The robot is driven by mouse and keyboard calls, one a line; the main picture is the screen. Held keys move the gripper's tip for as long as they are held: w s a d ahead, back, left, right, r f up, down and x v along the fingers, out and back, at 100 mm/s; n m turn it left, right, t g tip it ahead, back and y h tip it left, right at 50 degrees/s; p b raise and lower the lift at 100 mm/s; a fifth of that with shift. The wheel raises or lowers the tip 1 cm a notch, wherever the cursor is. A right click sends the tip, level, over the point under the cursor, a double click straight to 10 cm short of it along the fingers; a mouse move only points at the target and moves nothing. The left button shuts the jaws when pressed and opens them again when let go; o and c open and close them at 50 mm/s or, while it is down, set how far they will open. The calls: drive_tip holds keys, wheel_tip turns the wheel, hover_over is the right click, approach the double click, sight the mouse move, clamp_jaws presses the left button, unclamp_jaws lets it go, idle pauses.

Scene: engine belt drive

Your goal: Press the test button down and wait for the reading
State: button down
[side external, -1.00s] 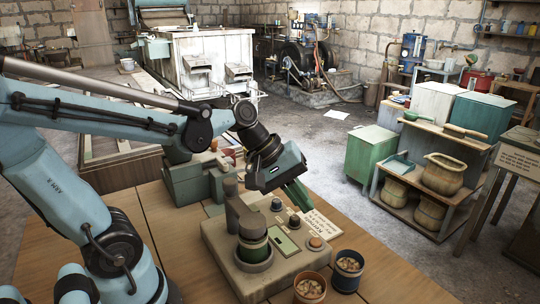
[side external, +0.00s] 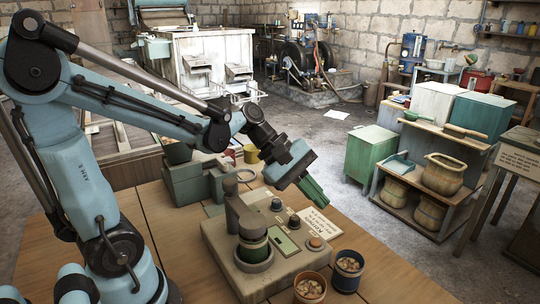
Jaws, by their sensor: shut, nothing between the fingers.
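A beige tester (side external: 232,268) stands on the wooden bench. On its top are an orange-brown round button (side external: 316,243), two dark knobs (side external: 294,221) and a small pale green display (side external: 287,245). I cannot read a marking that names the test button, nor any reading on the display. A dark green cup (side external: 253,243) sits in the tester's round holder under a grey-brown post. My gripper (side external: 318,199) has its green fingers shut and empty. It appears above the back right of the tester, beyond the orange-brown button in the picture and apart from it.
A printed card (side external: 316,221) lies by the tester's right edge. Two small tubs of pale pieces, one brown (side external: 310,289) and one blue (side external: 347,271), stand at the front right. A green machine (side external: 185,185) stands behind on the left.

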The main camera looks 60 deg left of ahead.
sight(311, 240)
drive_tip(key=shift+f, duration=3.8)
drive_tip(key=shift+f, duration=0.2)
drive_tip(key=shift+f, duration=0.2)
drive_tip(key=shift+f, duration=0.4)
drive_tip(key=shift+r, duration=0.8)
drive_tip(key=shift+r, duration=2.55)
